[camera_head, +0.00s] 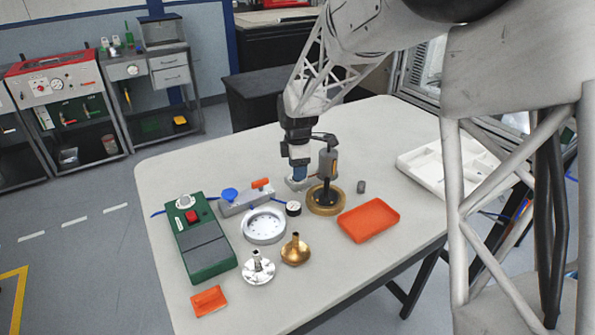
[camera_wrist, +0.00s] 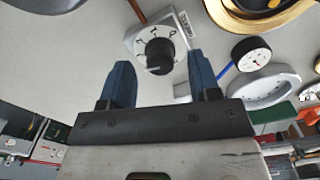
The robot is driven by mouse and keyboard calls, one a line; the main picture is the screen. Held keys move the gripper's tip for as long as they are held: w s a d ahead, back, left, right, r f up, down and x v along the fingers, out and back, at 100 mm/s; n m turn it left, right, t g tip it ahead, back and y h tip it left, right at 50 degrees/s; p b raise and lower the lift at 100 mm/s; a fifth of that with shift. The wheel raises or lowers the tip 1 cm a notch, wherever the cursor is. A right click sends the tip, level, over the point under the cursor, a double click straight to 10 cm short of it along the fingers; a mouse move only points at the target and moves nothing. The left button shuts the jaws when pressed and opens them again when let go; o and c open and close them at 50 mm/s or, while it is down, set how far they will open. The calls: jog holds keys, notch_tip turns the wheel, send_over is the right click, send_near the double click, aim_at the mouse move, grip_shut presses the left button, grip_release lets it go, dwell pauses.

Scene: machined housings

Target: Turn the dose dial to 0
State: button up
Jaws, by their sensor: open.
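The dose dial (camera_wrist: 158,55) is a black round knob on a light grey plate with markings around it, in the wrist view. In the head view my gripper (camera_head: 298,173) is close above the housing. I cannot tell whether the fingers touch the knob.
A black post on a brass ring base (camera_head: 325,202) stands just right of my gripper. A small gauge (camera_head: 293,208), a white ring dish (camera_head: 264,240) and a grey valve block (camera_head: 245,200) are close left. An orange tray (camera_head: 368,220) lies right; the table's front right is clear.

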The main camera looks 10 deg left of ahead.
jog(key=shift+f, duration=0.7)
jog(key=c, duration=0.9)
jog(key=shift+c, duration=0.2)
